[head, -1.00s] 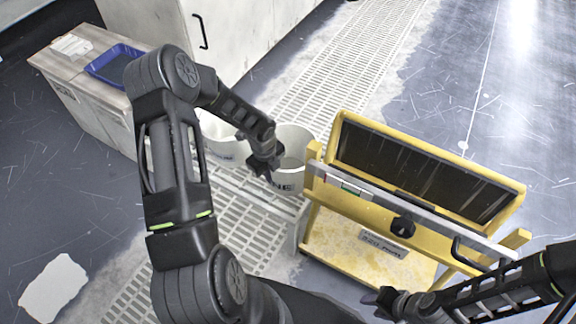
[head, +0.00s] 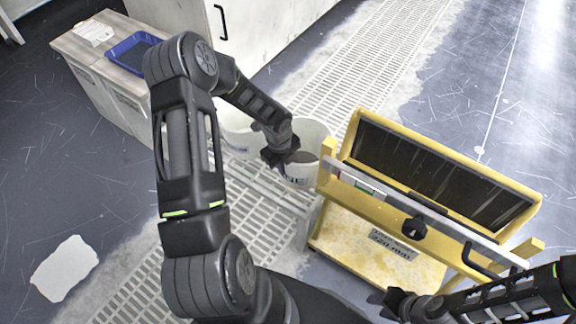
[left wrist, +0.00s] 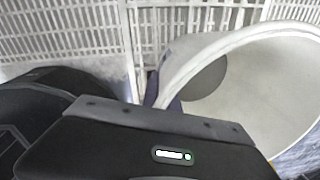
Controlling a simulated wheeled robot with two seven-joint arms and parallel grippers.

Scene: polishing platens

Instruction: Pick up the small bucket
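Two white buckets stand side by side on the grated floor strip. The right one (head: 311,135), with dark lettering on its side, is at my left gripper (head: 280,158); the other bucket (head: 236,122) is partly hidden behind my left arm. In the left wrist view, the bucket's rim and wall (left wrist: 215,50) run down between my left fingertips (left wrist: 163,98), with a finger close against each side and no clear gap. The bucket looks upright and its inside looks empty. My right gripper (head: 398,303) is at the bottom of the head view, away from the buckets; its fingers are too dark to read.
A yellow cart (head: 333,185) with a dark trough and a spirit level stands close right of the buckets. A low cabinet (head: 75,50) with a blue tray (head: 118,62) is at the upper left, beside a white cabinet (head: 270,22). Open grated floor lies behind the buckets.

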